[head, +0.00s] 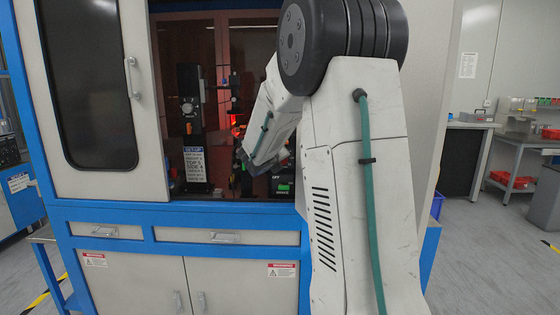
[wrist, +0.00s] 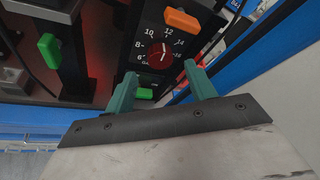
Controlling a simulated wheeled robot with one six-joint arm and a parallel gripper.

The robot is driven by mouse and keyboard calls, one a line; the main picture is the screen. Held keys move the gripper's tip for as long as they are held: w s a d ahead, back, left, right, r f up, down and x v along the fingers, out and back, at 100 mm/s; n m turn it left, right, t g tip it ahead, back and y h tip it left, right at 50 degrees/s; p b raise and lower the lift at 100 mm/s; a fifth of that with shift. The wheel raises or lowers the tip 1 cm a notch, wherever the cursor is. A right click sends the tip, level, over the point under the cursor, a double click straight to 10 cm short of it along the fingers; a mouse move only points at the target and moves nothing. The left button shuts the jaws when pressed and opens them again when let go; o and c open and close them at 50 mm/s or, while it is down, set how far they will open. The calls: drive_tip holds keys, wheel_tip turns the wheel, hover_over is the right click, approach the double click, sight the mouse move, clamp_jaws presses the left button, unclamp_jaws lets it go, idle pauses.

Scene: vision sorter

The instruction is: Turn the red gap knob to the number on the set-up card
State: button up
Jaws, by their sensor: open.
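In the wrist view a black dial face has white numbers, including 6, 8, 10, 12, 14 and 16. The red gap knob (wrist: 157,51) shows at its centre, dark with a red edge; its exact setting is too small to tell. My gripper (wrist: 160,71) is open, its two green fingers apart just short of the dial. The fingertips lie at either side of the lower dial, and nothing is between them. In the head view the white set-up card (head: 194,164) hangs inside the cabinet; its lines are too small to read surely.
An orange handle (wrist: 182,20) sits beside the dial's upper right. A green handle (wrist: 49,50) is on a post at the left, and another green part (wrist: 145,93) is beneath the dial, near the left finger. The blue cabinet frame (wrist: 240,59) is close at the right.

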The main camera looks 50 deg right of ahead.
drive_tip(key=shift+v, duration=1.75)
